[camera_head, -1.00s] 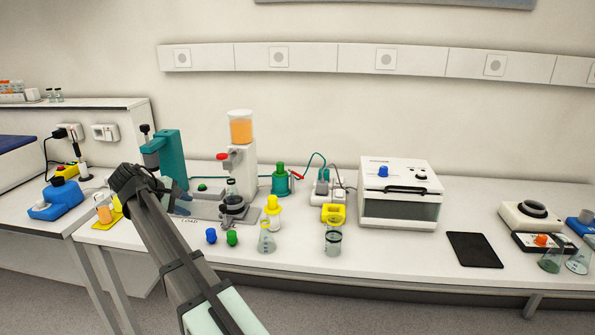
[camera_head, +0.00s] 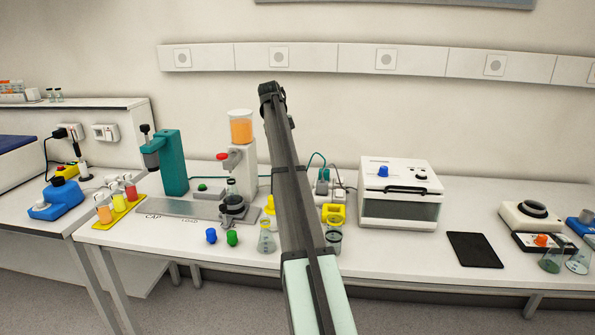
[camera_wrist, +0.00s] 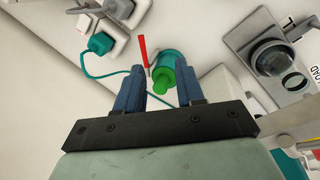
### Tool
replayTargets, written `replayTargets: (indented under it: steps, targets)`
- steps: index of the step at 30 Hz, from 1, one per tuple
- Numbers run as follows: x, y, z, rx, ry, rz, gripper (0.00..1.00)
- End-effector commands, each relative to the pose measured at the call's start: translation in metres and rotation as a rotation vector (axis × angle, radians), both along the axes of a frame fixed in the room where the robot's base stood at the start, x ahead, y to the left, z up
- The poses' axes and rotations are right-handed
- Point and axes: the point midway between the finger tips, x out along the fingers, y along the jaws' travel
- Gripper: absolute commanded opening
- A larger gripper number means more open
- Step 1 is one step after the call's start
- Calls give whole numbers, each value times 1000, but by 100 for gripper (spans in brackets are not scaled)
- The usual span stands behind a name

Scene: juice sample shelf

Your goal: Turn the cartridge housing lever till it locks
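In the wrist view the cartridge housing is a teal cylinder (camera_wrist: 170,58) with a green cap (camera_wrist: 161,82). Its thin red lever (camera_wrist: 143,55) sticks out beside it, just left of the cylinder. My gripper (camera_wrist: 160,70) is open above the housing. Its two blue fingers frame the green cap, with nothing between them in grip. The lever's end lies inside the left finger's line, apparently not touched. In the head view my arm hides the housing, the lever and the gripper.
A teal hose (camera_wrist: 100,74) runs from the housing to a plug. The dispenser with orange liquid (camera_head: 241,128) stands left of my arm, the white box (camera_head: 399,205) right. A yellow-capped bottle (camera_head: 270,204) and flasks (camera_head: 266,240) stand in front.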

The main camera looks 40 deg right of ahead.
Motion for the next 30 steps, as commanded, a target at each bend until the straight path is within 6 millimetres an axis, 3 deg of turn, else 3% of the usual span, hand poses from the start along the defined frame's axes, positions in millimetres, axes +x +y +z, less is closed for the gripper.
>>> replayTargets:
  steps: [1, 3, 10, 30]
  targets:
    - [9, -17, 9, 14, -22, -21, 38]
    - [13, -30, 16, 28, -46, -40, 38]
    - [15, -42, 14, 45, -73, -60, 38]
    - [15, -62, -90, 43, -69, -59, 38]
